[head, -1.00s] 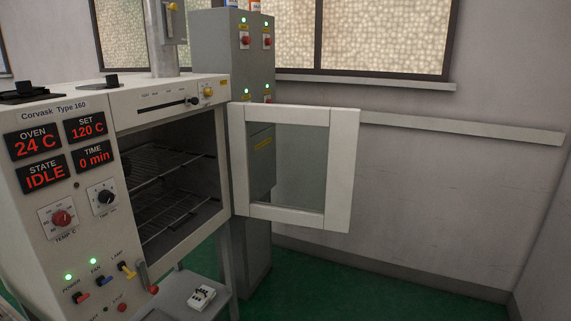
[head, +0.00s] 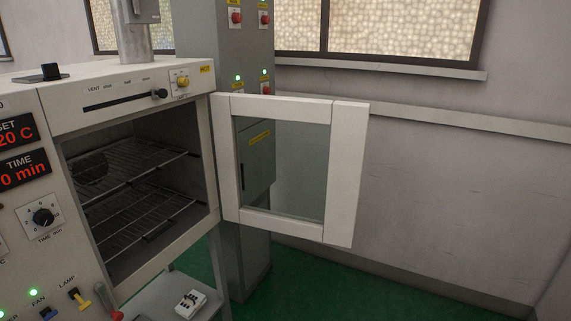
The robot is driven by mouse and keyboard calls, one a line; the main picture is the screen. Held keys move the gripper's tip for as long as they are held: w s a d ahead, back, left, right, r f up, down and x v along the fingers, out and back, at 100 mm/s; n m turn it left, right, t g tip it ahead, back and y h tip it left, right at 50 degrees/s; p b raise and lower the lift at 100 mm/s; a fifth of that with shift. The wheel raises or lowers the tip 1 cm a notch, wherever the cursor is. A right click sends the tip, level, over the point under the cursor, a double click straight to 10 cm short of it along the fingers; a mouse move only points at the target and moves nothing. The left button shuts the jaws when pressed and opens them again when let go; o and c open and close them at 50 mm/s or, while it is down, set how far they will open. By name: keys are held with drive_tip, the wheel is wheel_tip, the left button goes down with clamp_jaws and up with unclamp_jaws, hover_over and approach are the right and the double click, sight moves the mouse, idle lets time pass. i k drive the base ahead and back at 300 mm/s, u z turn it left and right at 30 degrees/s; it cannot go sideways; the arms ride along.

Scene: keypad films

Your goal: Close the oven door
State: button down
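The oven door (head: 342,175) is a white frame around a glass pane. It stands wide open, hinged at the right edge of the oven's opening and swung out to the right. The oven (head: 88,117) is a white cabinet at the left. Its dark inside shows wire racks (head: 138,205), with a dark round shape at the back left. My gripper is not in view.
A grey cabinet (head: 222,60) with red knobs and green lights stands behind the door. A low shelf (head: 160,295) below the oven holds a small white device (head: 191,303). A wall with a rail (head: 450,120) runs behind. Green floor (head: 330,285) is clear right of the oven.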

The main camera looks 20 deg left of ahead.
sight(349, 120)
drive_tip(key=i, duration=3.8)
drive_tip(key=u, duration=1.2)
